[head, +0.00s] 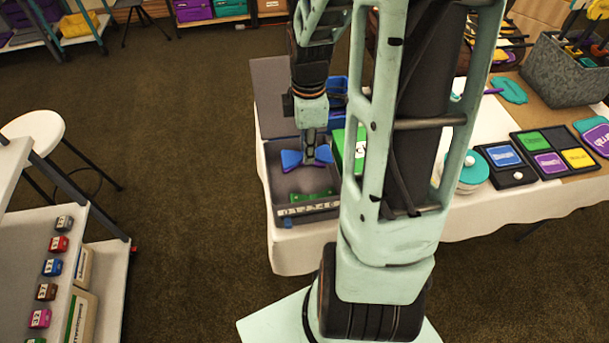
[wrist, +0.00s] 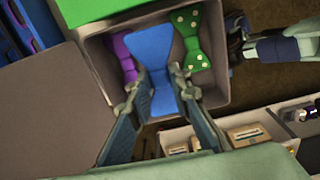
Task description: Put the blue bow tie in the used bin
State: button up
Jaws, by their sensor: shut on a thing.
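My gripper (head: 308,147) points down and is shut on the blue bow tie (head: 292,159). In the wrist view the blue bow tie (wrist: 152,50) lies between the two fingers (wrist: 158,85). It is over or inside the mouth of a grey bin (head: 277,185) at the table's left end; whether it touches anything below is unclear. The bin holds a green bow tie with pale dots (wrist: 195,45) and a purple bow tie (wrist: 123,55). A numbered strip runs along the bin's front edge. I cannot read a "used" label on it.
A green box (head: 349,150) stands right beside the bin, and a blue container (head: 337,88) is behind. My arm hides part of the table. Farther right are a tray of coloured tiles (head: 549,151) and a grey tub (head: 560,75). A white stool (head: 34,132) stands at the left.

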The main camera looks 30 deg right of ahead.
aim_at(308, 181)
jog(key=shift+d+f, duration=0.1)
jog(key=shift+f, duration=0.2)
notch_tip(308, 181, down, 9)
jog(key=shift+f+b, duration=0.15)
jog(key=shift+b, duration=0.55)
jog(key=shift+f, duration=0.1)
jog(key=shift+f, duration=0.15)
jog(key=o, duration=1)
notch_tip(308, 181, up, 12)
jog(key=shift+r+p, duration=0.25)
jog(key=shift+p, duration=0.55)
